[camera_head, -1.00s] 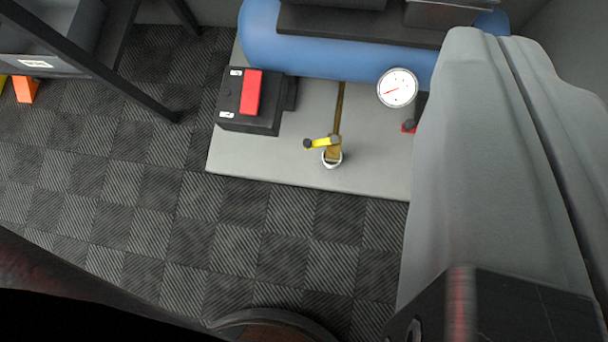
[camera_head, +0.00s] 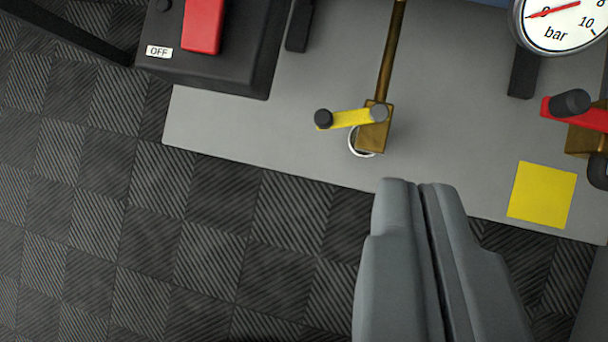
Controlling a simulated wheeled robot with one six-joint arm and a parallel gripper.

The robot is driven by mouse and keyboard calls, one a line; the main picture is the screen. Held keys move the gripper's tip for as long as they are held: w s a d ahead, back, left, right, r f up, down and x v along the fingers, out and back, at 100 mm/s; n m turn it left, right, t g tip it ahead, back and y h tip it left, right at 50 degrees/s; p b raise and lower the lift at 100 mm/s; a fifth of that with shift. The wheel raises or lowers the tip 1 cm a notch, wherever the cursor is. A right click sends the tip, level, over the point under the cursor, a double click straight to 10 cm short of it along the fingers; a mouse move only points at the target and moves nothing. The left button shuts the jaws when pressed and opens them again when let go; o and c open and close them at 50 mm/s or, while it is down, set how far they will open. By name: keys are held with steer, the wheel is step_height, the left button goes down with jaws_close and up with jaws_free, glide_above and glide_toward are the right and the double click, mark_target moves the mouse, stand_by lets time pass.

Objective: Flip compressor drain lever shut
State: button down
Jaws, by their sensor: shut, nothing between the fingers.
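The yellow drain lever (camera_head: 350,118) has a black knob at its left end and sits on a brass valve body (camera_head: 374,132) at the foot of a brass pipe (camera_head: 391,52). The lever points left, across the line of the pipe. A white ring shows partly beneath the valve. My gripper (camera_head: 408,186) is shut and empty, its fingers side by side. In the picture its tips are just below and right of the valve, apart from the lever. I cannot tell the height between them.
A black switch box (camera_head: 235,75) with a red rocker and an OFF label is at upper left. A pressure gauge (camera_head: 560,20) is at upper right, above a red lever (camera_head: 600,118) and a yellow square (camera_head: 542,195). Dark checkered floor (camera_head: 200,240) lies clear at lower left.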

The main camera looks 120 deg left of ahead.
mark_target(353, 116)
steer(key=s+a+f+g, duration=0.1)
steer(key=s+f, duration=0.1)
steer(key=f, duration=0.6)
steer(key=s+a+f+g, duration=0.1)
steer(key=s+f, duration=0.1)
steer(key=f, duration=0.6)
steer(key=w+a+f, duration=0.3)
steer(key=w+f, duration=0.3)
steer(key=f, duration=0.3)
steer(key=shift+w+a+f+n, duration=0.2)
steer(key=shift+w+a+n, duration=0.2)
steer(key=shift+w+a, duration=1.1)
steer(key=shift+a, duration=0.15)
steer(key=shift+s, duration=0.15)
